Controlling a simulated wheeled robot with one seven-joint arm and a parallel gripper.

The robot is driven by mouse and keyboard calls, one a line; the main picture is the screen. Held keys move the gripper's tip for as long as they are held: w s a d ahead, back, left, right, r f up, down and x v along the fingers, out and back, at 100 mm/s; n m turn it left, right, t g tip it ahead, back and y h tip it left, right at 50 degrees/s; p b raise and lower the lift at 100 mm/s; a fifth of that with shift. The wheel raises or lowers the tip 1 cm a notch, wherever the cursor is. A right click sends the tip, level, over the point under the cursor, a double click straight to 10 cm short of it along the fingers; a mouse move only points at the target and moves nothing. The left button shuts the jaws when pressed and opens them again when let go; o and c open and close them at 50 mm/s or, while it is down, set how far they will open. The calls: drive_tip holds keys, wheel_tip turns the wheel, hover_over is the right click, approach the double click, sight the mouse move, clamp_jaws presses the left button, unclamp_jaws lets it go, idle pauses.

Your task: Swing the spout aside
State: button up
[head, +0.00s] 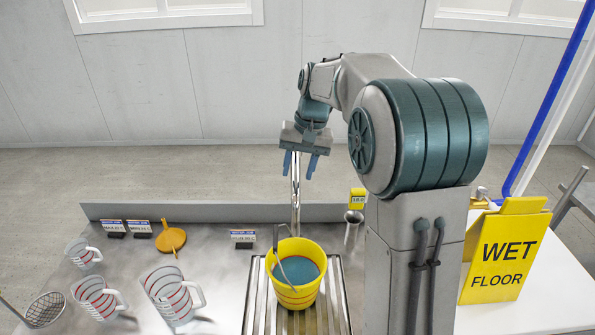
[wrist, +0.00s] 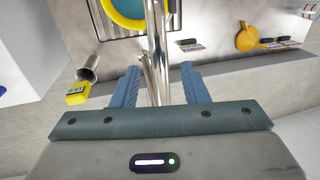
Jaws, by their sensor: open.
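The spout is a shiny metal pipe (head: 295,190) rising behind the yellow bucket (head: 293,299). A curved metal end hangs over the bucket, which holds blue liquid and stands on a slatted drain. My gripper (head: 300,166) is open, pointing down at the upper part of the pipe. In the wrist view the pipe (wrist: 157,45) runs between my two blue fingers (wrist: 159,72), with a gap on each side; whether they are level with it in depth I cannot tell. The bucket's rim (wrist: 126,31) shows at the top there.
A yellow wet floor sign (head: 503,256) stands further right.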

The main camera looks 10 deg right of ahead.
drive_tip(key=shift+a+f, duration=0.15)
drive_tip(key=shift+f, duration=0.65)
clamp_jaws()
